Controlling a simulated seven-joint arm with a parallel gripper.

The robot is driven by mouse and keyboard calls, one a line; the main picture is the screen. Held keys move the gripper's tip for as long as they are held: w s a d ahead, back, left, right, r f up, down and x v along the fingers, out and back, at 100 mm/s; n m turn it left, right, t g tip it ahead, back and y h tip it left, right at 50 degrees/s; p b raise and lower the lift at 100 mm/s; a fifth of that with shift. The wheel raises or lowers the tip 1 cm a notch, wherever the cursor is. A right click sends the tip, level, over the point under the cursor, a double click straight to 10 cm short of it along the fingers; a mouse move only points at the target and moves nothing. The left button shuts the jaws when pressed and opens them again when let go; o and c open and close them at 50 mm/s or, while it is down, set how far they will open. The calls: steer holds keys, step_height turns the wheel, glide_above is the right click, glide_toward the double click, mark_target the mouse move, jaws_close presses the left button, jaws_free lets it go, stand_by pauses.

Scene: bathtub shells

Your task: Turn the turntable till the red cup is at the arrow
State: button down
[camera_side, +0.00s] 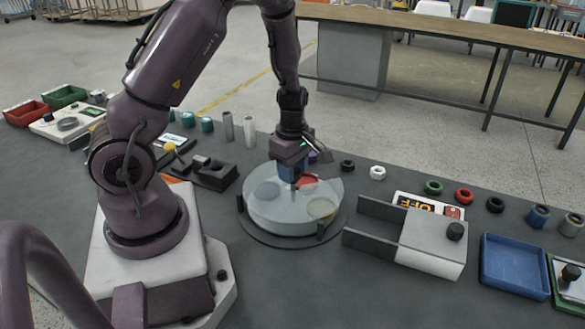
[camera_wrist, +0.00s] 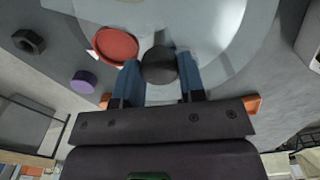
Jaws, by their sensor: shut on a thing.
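The turntable (camera_side: 282,214) is a pale, glassy round piece on a dark round base in the middle of the bench. The red cup (camera_side: 307,181) is at its far side, just right of my gripper (camera_side: 293,178) in the side view. In the wrist view the red cup (camera_wrist: 115,46) is left of a round dark knob (camera_wrist: 159,65). My gripper (camera_wrist: 160,82) has its blue fingers on either side of this knob and is shut on it. A blue-grey round shape (camera_side: 266,191) and a yellowish one (camera_side: 321,208) also show on the turntable. I cannot make out the arrow.
A grey box with a black knob (camera_side: 430,243) and dark rails stands close to the right. A blue tray (camera_side: 514,266) is farther right. Several rings and nuts, including a black nut (camera_side: 347,165), line the bench behind. A black block (camera_side: 215,176) stands left. The front bench is clear.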

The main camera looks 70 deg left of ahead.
steer(key=c, duration=0.7)
jaws_free()
step_height(320, 180, up, 13)
